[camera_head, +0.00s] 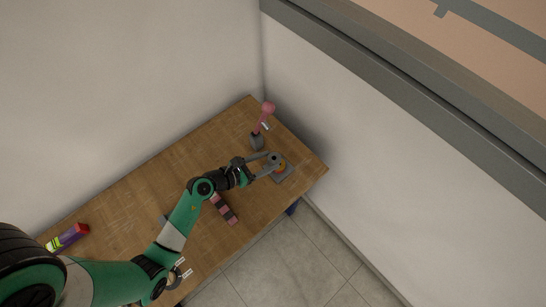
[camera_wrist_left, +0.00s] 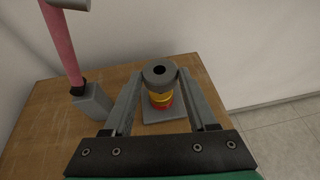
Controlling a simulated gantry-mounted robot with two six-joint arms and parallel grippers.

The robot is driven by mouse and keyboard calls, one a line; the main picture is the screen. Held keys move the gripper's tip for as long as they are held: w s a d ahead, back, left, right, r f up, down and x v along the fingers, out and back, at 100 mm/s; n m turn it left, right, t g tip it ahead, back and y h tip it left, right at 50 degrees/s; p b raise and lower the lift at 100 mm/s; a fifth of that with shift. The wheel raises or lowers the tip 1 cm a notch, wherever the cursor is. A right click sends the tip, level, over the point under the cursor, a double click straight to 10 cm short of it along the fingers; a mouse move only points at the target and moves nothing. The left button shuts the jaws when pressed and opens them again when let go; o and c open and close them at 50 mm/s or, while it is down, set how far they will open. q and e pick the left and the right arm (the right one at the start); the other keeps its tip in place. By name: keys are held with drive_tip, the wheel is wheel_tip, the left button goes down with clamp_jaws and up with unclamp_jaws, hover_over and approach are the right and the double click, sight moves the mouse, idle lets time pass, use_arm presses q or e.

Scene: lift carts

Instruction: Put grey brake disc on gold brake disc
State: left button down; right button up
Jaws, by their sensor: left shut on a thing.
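A grey brake disc (camera_wrist_left: 159,74) with a dark centre hole is between my left gripper's fingertips in the left wrist view. My left gripper (camera_head: 270,163) is shut on it. The grey brake disc also shows in the head view (camera_head: 274,157). The gold brake disc (camera_wrist_left: 160,97) is directly below it in the wrist view, with a red disc (camera_wrist_left: 164,106) under the gold one. This stack is on a grey base plate (camera_wrist_left: 166,115). I cannot tell whether grey and gold touch. My right gripper is not in view.
A pink-armed object on a grey block (camera_wrist_left: 92,102) stands left of the stack. On the wooden table (camera_head: 170,173), a pink-and-dark striped bar (camera_head: 224,208) lies near my left arm. A purple-and-red box (camera_head: 68,238) lies far left. Walls border the table behind.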

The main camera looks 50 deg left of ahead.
sight(272, 161)
use_arm(q)
drive_tip(key=w+f, duration=0.2)
drive_tip(key=shift+w+a+f+b, duration=0.1)
drive_tip(key=shift+f+b, duration=0.3)
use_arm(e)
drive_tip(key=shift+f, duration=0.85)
use_arm(q)
drive_tip(key=f+b, duration=0.1)
drive_tip(key=f, duration=0.1)
drive_tip(key=f+b, duration=0.1)
drive_tip(key=shift+w+f, duration=0.2)
drive_tip(key=shift+f, duration=0.15)
drive_tip(key=shift+r, duration=0.1)
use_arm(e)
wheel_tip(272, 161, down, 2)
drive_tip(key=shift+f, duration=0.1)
use_arm(q)
drive_tip(key=shift+c, duration=1)
unclamp_jaws()
